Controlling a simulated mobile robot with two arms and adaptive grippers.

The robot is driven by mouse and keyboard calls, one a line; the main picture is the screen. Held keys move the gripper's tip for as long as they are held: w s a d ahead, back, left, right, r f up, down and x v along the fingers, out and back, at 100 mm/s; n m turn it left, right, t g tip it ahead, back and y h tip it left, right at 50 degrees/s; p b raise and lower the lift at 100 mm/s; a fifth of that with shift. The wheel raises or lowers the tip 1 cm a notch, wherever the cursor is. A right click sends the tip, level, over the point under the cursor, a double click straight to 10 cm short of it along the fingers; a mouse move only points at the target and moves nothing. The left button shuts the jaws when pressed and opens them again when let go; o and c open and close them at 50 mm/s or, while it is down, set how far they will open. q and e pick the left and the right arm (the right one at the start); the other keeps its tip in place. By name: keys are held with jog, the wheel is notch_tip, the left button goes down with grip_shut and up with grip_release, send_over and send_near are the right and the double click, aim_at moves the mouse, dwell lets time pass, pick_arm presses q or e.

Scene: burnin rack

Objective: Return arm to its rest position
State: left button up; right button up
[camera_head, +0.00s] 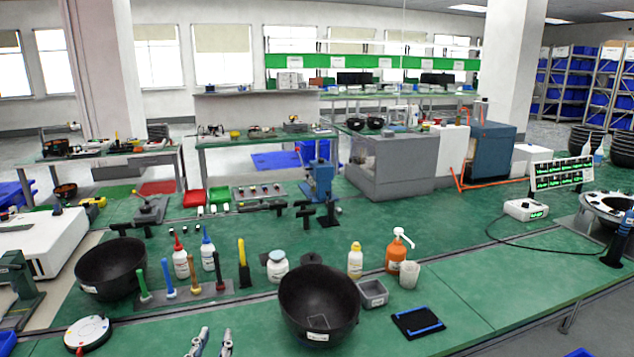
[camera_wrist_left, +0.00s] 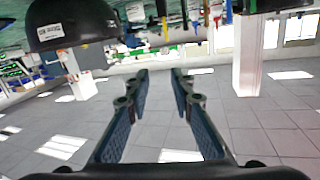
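My left gripper (camera_head: 212,342) shows at the bottom edge of the head view, low in front of the green bench. Its two fingers point up in the picture and are apart. In the left wrist view the same gripper (camera_wrist_left: 160,78) is open, with nothing between the fingers and grey floor behind them. That view looks upside down, with the bench items along its top. My right gripper is in neither view.
A large black bowl (camera_head: 318,300) stands on the green bench (camera_head: 455,300) right of my left gripper. Another black bowl (camera_head: 110,268) and a round white dial device (camera_head: 88,334) are to its left. Bottles, a grey bin (camera_head: 372,293) and a blue-edged black tray (camera_head: 418,322) stand nearby.

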pick_arm(q)
jog(key=s+a+f+g, duration=0.1)
jog(key=s+f+g, duration=0.3)
jog(key=s+f, duration=0.3)
jog(key=s+a+f+g, duration=0.25)
jog(key=s+f, duration=0.25)
jog(key=f, duration=0.4)
jog(key=s+d+f+g, duration=0.1)
jog(key=s+f+g, duration=0.25)
jog(key=s, duration=0.35)
jog(key=s+d+f+g, duration=0.1)
jog(key=s+f+g, duration=0.25)
jog(key=s, duration=0.35)
notch_tip(320, 180, down, 26)
jog(key=s+m+g, duration=0.1)
jog(key=s, duration=0.2)
jog(key=s+a+f+g, duration=0.1)
jog(key=s+a+f, duration=0.2)
jog(key=s+f, duration=1.4)
jog(key=shift+h, duration=0.3)
jog(key=shift+g, duration=0.25)
